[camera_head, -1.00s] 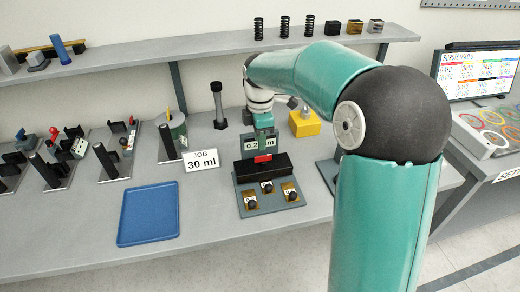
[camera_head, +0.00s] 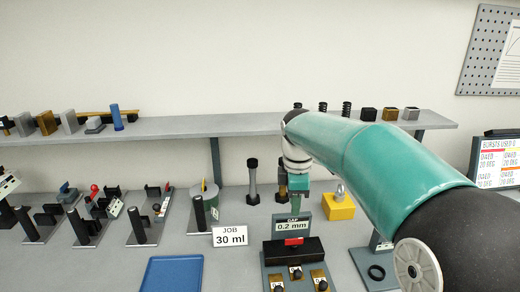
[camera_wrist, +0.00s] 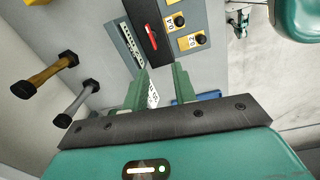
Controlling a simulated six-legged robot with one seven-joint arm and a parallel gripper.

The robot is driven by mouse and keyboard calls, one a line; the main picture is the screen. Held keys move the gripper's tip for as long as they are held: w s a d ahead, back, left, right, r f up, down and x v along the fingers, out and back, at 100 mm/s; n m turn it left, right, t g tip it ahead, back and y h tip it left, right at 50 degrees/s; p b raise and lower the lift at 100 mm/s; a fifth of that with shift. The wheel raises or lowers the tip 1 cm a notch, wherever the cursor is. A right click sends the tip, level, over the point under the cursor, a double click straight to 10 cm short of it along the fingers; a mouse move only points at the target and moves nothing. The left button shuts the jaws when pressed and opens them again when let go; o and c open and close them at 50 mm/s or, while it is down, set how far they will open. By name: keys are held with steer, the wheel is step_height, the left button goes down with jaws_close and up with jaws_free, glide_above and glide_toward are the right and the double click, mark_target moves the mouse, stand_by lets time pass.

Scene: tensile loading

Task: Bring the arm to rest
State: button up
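My teal arm reaches in from the right in the head view. My gripper (camera_head: 298,187) hangs above the bench, just behind the grey gap device (camera_head: 292,212) that reads 0.2 mm; its fingers are hard to make out there. In the wrist view my gripper's (camera_wrist: 161,72) two green fingers stand apart with nothing between them. The device, with a red bar and yellow-plated knobs, shows beyond the fingertips in the wrist view (camera_wrist: 178,14).
A yellow block (camera_head: 338,207) stands right of my gripper, and a dark post (camera_head: 253,182) stands left. A shelf (camera_head: 180,128) with springs and blocks runs behind. Open bench is limited.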

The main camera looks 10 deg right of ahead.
steer(key=s+d+f+m+t, duration=0.1)
steer(key=s+m+t, duration=0.4)
steer(key=s+m, duration=1.1)
steer(key=s, duration=0.8)
steer(key=shift+s+m, duration=0.3)
